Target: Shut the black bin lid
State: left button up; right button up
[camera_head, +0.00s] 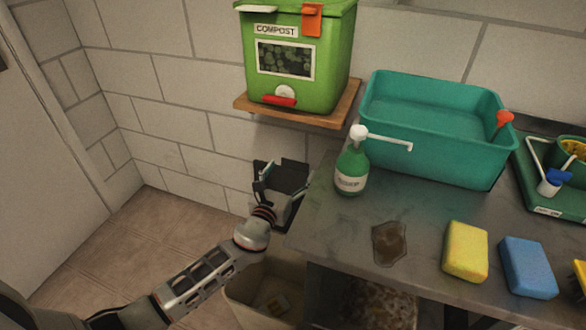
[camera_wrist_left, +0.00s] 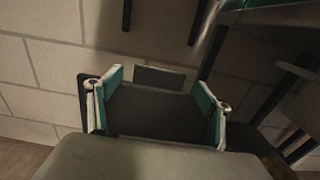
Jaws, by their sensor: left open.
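The bin (camera_head: 236,302) stands on the floor at the left end of the counter, in the lower middle of the head view. It is pale, and its top is open, with some litter visible inside. A dark panel, apparently the raised black lid (camera_head: 290,175), stands behind my left gripper (camera_head: 279,182). In the left wrist view the dark lid (camera_wrist_left: 150,112) fills the space between and behind the two teal-padded fingers of my left gripper (camera_wrist_left: 160,100). The fingers are spread apart. Whether they touch the lid I cannot tell. My right gripper is not in view.
A green compost box (camera_head: 340,60) sits on a wooden wall shelf (camera_head: 300,118) above. Floor to the left is clear.

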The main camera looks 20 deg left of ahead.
pick_arm(q)
jog(key=shift+w, duration=0.95)
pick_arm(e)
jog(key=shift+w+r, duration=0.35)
pick_arm(q)
jog(key=shift+c, duration=0.3)
